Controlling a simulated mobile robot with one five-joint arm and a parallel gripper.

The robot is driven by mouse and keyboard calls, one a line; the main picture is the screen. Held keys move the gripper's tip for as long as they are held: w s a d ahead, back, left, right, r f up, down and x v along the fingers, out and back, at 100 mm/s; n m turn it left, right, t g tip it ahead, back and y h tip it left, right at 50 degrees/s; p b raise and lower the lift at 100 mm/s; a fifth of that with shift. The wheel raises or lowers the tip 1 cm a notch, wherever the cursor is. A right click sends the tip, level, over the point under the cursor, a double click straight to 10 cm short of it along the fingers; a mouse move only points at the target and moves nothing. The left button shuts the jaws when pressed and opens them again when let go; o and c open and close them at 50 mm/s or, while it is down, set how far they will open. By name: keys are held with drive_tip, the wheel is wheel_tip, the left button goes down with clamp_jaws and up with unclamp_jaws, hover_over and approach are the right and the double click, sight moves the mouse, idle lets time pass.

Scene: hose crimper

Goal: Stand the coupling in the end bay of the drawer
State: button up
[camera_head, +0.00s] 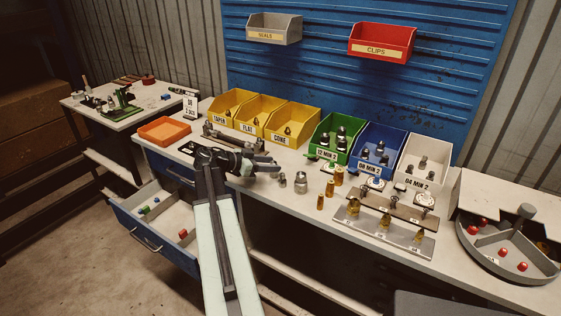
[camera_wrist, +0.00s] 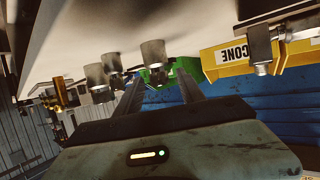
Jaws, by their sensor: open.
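Several steel couplings stand on the bench right of my gripper (camera_head: 272,163); a larger one (camera_head: 301,182) and a smaller one (camera_head: 282,180) are clear. Steel cylinders also show in the wrist view, with one (camera_wrist: 153,53) near the fingertips. Which one is the task's coupling I cannot tell. The drawer (camera_head: 128,215) is pulled out at lower left, below the bench.
Yellow bins (camera_head: 292,113), a green bin (camera_head: 324,152), a blue bin (camera_head: 375,165) and a white bin (camera_head: 420,172) line the bench back. Brass fittings (camera_head: 320,202) stand right of the steel ones. An orange tray (camera_head: 164,131) sits at the left end.

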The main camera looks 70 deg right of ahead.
drive_tip(key=p+v, duration=0.1)
drive_tip(key=v, duration=0.5)
drive_tip(key=shift+r+p, duration=0.15)
drive_tip(key=shift+p, duration=0.2)
drive_tip(key=shift+w+a+r, duration=0.1)
drive_tip(key=shift+w+a, duration=0.35)
